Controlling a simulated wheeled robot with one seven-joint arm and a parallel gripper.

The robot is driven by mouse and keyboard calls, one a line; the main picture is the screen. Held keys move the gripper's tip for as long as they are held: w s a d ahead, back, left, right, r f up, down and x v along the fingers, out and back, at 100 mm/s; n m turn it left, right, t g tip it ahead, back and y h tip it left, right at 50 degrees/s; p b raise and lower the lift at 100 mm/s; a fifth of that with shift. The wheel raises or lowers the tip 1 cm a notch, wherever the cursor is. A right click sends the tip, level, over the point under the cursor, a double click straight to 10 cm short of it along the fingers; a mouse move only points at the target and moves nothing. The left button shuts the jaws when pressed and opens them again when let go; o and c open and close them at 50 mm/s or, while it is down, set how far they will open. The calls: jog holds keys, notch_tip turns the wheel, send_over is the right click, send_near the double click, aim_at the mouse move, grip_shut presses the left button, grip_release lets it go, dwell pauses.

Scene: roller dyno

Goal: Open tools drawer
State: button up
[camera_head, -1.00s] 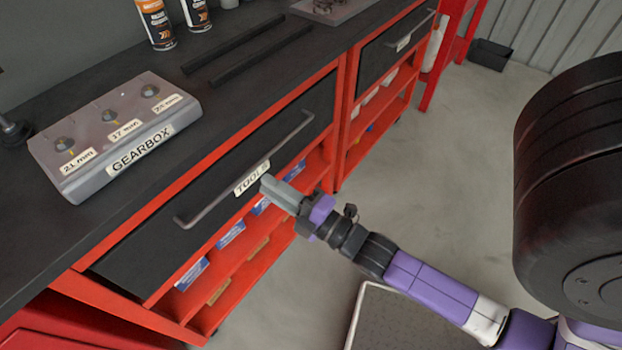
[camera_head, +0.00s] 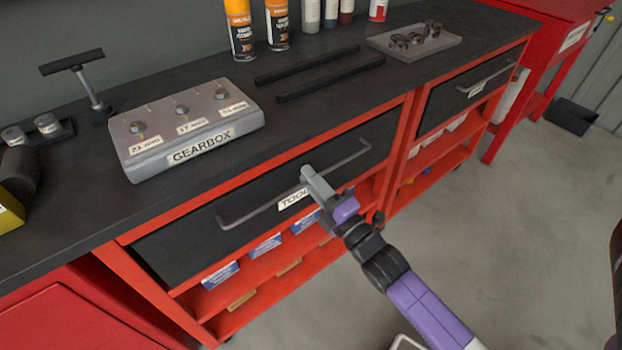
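The tools drawer (camera_head: 205,235) has a dark front in the red workbench and looks closed. A long grey bar handle (camera_head: 258,207) runs across it, above a white "TOOLS" label (camera_head: 290,200) that my gripper partly covers. My gripper (camera_head: 307,175) is at the middle of the handle, its grey fingers overlapping the bar in this view. I cannot tell whether the fingers touch or surround the bar. The fingers look like one grey block, so their opening is hidden.
A grey gearbox holder (camera_head: 187,125) sits on the dark benchtop, with spray cans (camera_head: 277,25) behind. Below the drawer are red shelves (camera_head: 285,265) with blue-labelled boxes. Another drawer (camera_head: 450,100) is to the right. The grey floor (camera_head: 480,240) in front is open.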

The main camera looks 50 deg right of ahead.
grip_shut()
dwell(1.4)
